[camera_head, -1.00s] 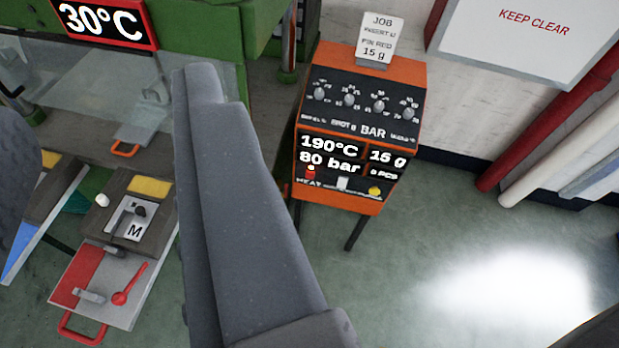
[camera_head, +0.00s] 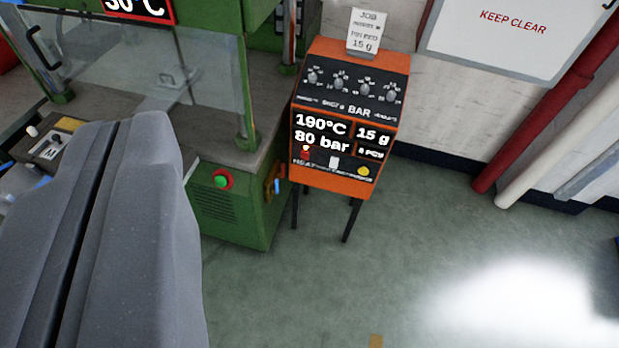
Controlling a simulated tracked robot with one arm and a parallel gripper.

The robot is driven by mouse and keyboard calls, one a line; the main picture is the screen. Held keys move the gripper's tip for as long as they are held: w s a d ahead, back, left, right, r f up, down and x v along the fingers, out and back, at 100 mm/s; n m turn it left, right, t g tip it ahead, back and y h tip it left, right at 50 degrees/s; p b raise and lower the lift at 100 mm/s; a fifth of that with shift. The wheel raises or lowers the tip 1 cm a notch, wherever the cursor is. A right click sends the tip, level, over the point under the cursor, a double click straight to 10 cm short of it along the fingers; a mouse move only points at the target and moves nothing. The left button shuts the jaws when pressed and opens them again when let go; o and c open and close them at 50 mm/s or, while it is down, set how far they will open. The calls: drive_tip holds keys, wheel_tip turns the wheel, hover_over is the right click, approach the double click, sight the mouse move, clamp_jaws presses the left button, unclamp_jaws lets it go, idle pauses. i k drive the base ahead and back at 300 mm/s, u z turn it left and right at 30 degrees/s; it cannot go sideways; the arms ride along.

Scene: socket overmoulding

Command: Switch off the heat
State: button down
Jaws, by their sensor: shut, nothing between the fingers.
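The orange control box (camera_head: 333,184) stands on dark legs right of centre. Its screen reads 190°C, 80 bar and 15 g. Below the screen, at the left end of the lower row, is a small red switch (camera_head: 305,153) at the HEAT label; its position is too small to tell. A white switch (camera_head: 334,162) and a yellow knob (camera_head: 363,170) sit to its right. My gripper (camera_head: 142,125) is large and grey at the lower left, shut and empty. In the picture it is left of the box and apart from it.
A green machine (camera_head: 235,225) with a clear guard (camera_head: 170,80) and a green button (camera_head: 221,181) stands left of the box. A card (camera_head: 366,32) tops the box. Red (camera_head: 530,125) and white pipes (camera_head: 550,150) run along the right wall.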

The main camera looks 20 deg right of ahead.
sight(304, 153)
drive_tip(key=z, duration=0.4)
drive_tip(key=i, duration=1.15)
drive_tip(key=z, duration=0.1)
